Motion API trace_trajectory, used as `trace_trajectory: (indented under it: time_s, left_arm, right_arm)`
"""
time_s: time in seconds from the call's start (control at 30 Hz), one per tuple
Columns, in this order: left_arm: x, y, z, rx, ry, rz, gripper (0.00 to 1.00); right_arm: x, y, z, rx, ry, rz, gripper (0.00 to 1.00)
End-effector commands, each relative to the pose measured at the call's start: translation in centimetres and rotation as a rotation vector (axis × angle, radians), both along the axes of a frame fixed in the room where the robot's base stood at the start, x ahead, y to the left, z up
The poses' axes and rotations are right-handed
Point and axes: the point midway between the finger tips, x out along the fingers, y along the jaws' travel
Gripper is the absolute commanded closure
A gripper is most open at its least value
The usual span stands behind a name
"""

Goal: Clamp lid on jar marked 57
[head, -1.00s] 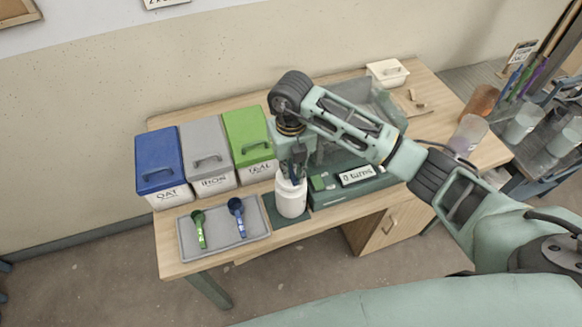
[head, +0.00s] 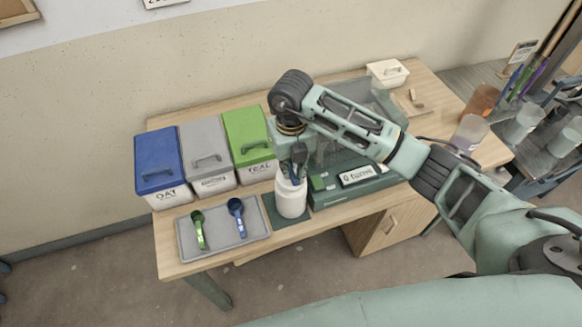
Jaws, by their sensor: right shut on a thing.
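A white jar (head: 291,203) stands upright on a dark green mat at the front of the table. My right gripper (head: 293,180) is directly above it, pointing down, its dark fingers at the jar's top. It is shut on what looks like the white lid; the fingers hide much of the jar's top, so I cannot tell how the lid sits. No number is readable on the jar. My left gripper is not in view.
A grey tray (head: 221,245) with a green scoop (head: 199,230) and a blue scoop (head: 237,218) lies left of the jar. Blue (head: 160,160), grey (head: 207,150) and green-lidded (head: 246,135) bins stand behind. A green scale-like box (head: 350,190) is close on the right.

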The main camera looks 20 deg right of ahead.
Motion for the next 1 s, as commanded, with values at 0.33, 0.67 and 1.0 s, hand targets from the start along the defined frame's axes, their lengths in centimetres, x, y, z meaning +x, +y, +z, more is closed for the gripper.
trace_trajectory:
  time_s: [0.33, 0.67, 1.0]
  left_arm:
    - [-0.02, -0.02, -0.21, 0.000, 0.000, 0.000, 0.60]
    - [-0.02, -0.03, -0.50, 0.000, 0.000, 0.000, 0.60]
    - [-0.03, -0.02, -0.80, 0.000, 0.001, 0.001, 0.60]
  right_arm:
    - [0.01, 0.03, -0.22, 0.001, 0.000, 0.000, 1.00]
    - [0.02, 0.01, -0.55, 0.000, 0.000, 0.000, 1.00]
    - [0.02, 0.01, -0.89, 0.000, 0.000, -0.001, 1.00]
